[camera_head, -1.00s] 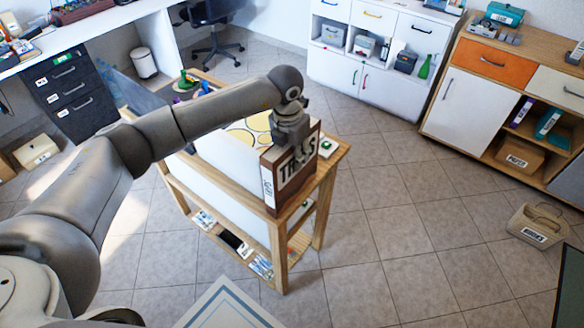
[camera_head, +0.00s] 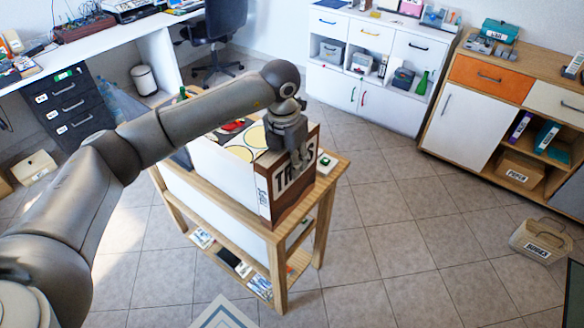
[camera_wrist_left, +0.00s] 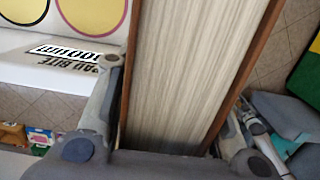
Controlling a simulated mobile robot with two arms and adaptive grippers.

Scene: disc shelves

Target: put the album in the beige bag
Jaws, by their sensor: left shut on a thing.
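The album (camera_head: 283,212) is a thick, brown-edged block with dark lettering on its front face and a white labelled strip on its left. It stands upright at the front of a wooden trolley. My left gripper (camera_head: 299,155) is shut on it from above. In the left wrist view, the album's pale striped side (camera_wrist_left: 190,75) fills the space between the fingers. I cannot tell whether its bottom rests on the trolley. The beige bag (camera_head: 540,240), with a dark handle and a label, sits on the floor at right. My right gripper is not in view.
The wooden trolley (camera_head: 330,185) also holds a white piece with yellow circles (camera_head: 246,140), beside the album. A wooden cabinet (camera_head: 480,130) stands behind the bag. The tiled floor (camera_head: 420,225) between trolley and bag is clear.

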